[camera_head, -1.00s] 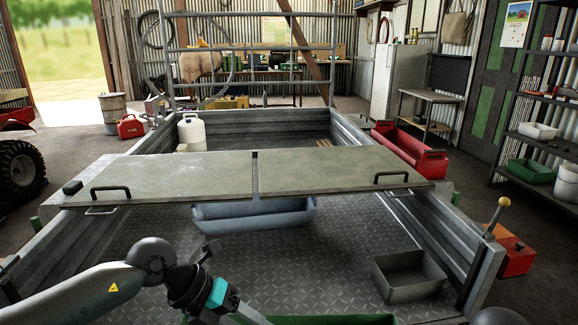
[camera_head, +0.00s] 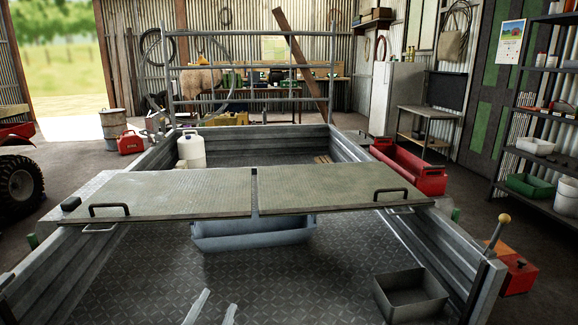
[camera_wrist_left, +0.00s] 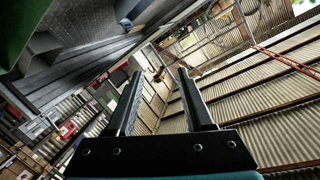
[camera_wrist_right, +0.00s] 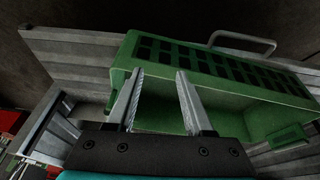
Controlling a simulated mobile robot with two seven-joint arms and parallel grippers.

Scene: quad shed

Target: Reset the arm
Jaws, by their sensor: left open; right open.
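My left gripper (camera_head: 213,308) shows only as two pale fingertips, spread apart, at the bottom edge of the head view. In the left wrist view its fingers (camera_wrist_left: 158,75) are open with nothing between them; corrugated wall and roof lie beyond. My right gripper is outside the head view. In the right wrist view its fingers (camera_wrist_right: 159,75) are open, in front of a green slotted container (camera_wrist_right: 215,85); I cannot tell how far apart they are, but it is not gripped.
A trailer bed with metal side walls (camera_head: 440,235) lies ahead. Two hinged lids (camera_head: 160,192) span it above a blue-grey trough (camera_head: 250,235). A grey open bin (camera_head: 410,296) sits at right inside, a white jug (camera_head: 191,149) farther back. A red box with a lever (camera_head: 517,273) stands right.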

